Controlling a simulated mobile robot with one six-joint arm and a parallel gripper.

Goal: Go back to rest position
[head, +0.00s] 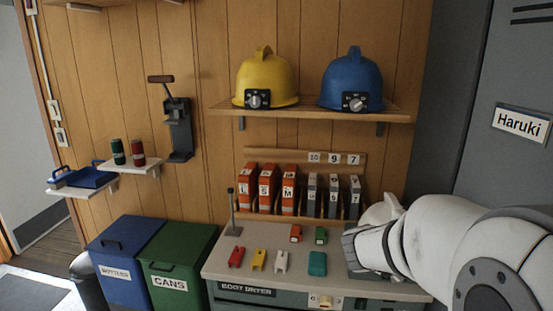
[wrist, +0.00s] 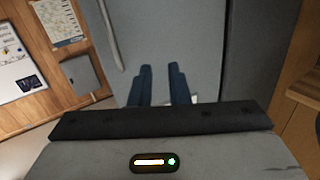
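My arm reaches in from the right edge of the head view, and its end is over the right part of the boot dryer top (head: 222,262). The fingers cannot be made out in that view. In the wrist view my gripper (wrist: 160,68) shows two dark blue fingers with a clear gap between them. Nothing is held in the gap. Beyond the fingers is a plain grey door-like panel (wrist: 190,30).
The dryer top bears small red, yellow, white, green and teal items. Behind stand orange (head: 268,188) and grey binders. A shelf (head: 310,108) holds a yellow helmet (head: 267,82) and a blue helmet (head: 352,82). Blue (head: 122,262) and green bins (head: 176,262) stand left. A grey locker (head: 505,80) is right.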

